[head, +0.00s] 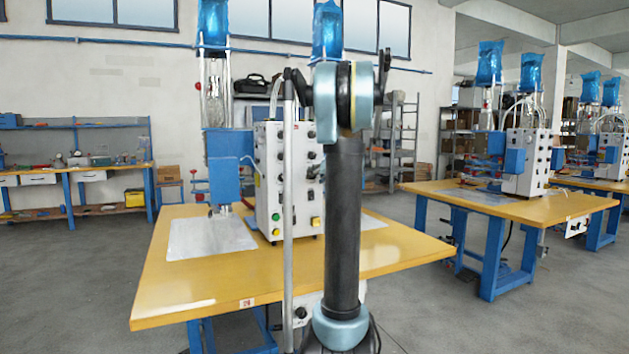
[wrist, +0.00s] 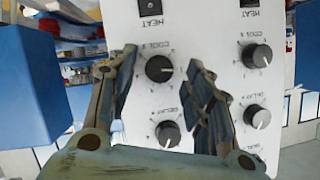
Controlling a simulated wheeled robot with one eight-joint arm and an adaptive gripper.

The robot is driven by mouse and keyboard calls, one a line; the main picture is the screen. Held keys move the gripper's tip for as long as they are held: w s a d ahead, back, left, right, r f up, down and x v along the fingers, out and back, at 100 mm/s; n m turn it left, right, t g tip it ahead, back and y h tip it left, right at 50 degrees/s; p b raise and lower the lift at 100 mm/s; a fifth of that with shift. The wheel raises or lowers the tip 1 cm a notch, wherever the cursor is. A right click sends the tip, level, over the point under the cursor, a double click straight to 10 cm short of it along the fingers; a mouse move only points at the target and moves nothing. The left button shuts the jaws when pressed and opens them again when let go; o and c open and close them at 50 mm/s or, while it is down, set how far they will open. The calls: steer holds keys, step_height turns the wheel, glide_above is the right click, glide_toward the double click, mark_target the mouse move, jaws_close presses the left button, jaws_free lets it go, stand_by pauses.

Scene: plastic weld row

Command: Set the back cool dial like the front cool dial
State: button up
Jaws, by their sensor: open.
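The white control panel (wrist: 210,30) fills the wrist view, with two columns of black dials and partly legible labels. The left cool dial (wrist: 159,69) shows a light mark toward its right side. The right cool dial (wrist: 257,56) shows a light mark toward its lower right. I cannot tell which is front or back. My gripper (wrist: 162,58) is open and empty. Its fingers appear on either side of the left cool dial; contact is not clear. In the head view the white control box (head: 270,185) stands on the table, partly hidden by my arm.
Delay dials sit below, at left (wrist: 167,134) and right (wrist: 257,117); the right finger is near the left one. A blue block (wrist: 30,85) is left of the panel. The yellow table (head: 215,290) has clear space in front.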

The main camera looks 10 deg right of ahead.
steer(key=shift+x, duration=0.9)
steer(key=c, duration=1)
steer(key=shift+c, duration=0.2)
steer(key=shift+d+f+m+t+y, duration=0.2)
steer(key=shift+m+y, duration=0.9)
steer(key=shift+m, duration=0.8)
steer(key=shift+d+f+m+t+y, duration=0.1)
steer(key=shift+m+t+y, duration=0.2)
steer(key=shift+m+y, duration=1.2)
steer(key=shift+m, duration=0.6)
